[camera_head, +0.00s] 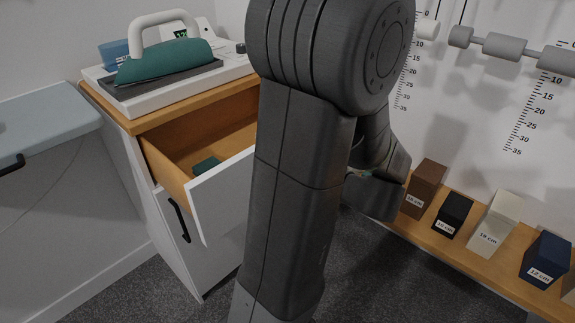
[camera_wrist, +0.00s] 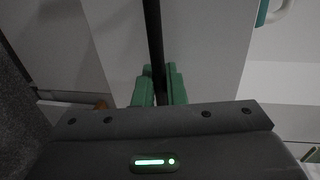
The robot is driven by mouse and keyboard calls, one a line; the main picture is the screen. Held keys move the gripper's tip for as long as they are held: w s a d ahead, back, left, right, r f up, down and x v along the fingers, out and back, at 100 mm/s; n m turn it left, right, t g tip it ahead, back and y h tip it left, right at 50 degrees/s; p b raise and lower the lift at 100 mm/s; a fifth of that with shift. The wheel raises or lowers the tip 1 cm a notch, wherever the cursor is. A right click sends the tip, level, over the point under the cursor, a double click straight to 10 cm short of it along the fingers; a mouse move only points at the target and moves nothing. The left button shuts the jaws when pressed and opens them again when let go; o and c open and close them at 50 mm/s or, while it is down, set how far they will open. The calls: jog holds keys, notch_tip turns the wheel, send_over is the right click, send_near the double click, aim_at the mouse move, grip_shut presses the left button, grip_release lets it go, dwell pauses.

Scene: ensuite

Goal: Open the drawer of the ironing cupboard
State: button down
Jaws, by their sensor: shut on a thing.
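The ironing cupboard (camera_head: 150,200) stands at left in the head view, white with a wooden top. Its drawer (camera_head: 165,165) is pulled partway out, showing its wooden inside with a small dark green item (camera_head: 206,165) in it. The white drawer front (camera_head: 222,195) is partly hidden by my arm. In the wrist view, my gripper (camera_wrist: 160,88) has its green fingertips shut on a black bar handle (camera_wrist: 153,35) in front of a pale panel (camera_wrist: 205,45).
A green iron (camera_head: 165,62) with a white handle rests on a tray on the cupboard. A wooden shelf (camera_head: 462,258) with several labelled blocks runs at right. Grey carpet (camera_head: 385,285) lies clear between.

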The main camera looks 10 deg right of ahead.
jog(key=shift+s+d, duration=0.1)
jog(key=shift+s, duration=0.15)
jog(key=c, duration=1.8)
grip_release()
jog(key=shift+c, duration=0.2)
jog(key=p+v, duration=0.2)
jog(key=v, duration=1.1)
jog(key=shift+s+d, duration=0.25)
jog(key=shift+d, duration=0.05)
jog(key=b+x, duration=0.2)
jog(key=x, duration=1.2)
jog(key=shift+r, duration=0.1)
jog(key=shift+s, duration=0.15)
